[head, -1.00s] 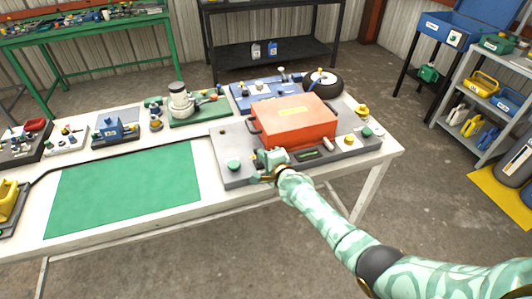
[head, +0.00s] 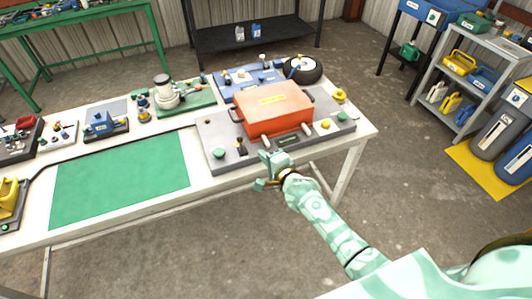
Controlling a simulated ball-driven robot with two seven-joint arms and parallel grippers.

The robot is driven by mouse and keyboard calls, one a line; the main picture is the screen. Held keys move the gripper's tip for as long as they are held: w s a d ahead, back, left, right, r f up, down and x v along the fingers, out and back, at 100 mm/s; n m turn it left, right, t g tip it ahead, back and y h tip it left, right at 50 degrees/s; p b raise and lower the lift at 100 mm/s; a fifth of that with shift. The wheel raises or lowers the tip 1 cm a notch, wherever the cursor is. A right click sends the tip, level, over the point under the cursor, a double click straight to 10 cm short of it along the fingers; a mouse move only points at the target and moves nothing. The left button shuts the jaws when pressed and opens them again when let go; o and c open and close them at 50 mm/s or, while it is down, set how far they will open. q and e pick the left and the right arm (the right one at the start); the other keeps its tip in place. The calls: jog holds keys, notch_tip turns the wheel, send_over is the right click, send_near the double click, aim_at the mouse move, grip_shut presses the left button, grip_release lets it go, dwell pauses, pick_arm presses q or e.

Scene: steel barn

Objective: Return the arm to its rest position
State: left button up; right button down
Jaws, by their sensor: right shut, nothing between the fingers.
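My right arm comes in from the lower right in the head view. My right gripper (head: 263,172) is shut and empty, at the front edge of the workbench, just in front of a grey panel (head: 215,132). The panel carries an orange-red box (head: 273,109) with dark side handles, a green knob (head: 218,153), a yellow knob and a small black lever (head: 241,146). The gripper appears apart from the knobs and the lever. My left gripper is not in view.
The white workbench (head: 125,222) holds a green mat (head: 120,178), a blue vise-like device (head: 105,119) and a black wheel (head: 303,69). A grey shelf (head: 471,80) with bins stands at right, near a yellow floor mat (head: 490,172). Bare floor lies in front of the bench.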

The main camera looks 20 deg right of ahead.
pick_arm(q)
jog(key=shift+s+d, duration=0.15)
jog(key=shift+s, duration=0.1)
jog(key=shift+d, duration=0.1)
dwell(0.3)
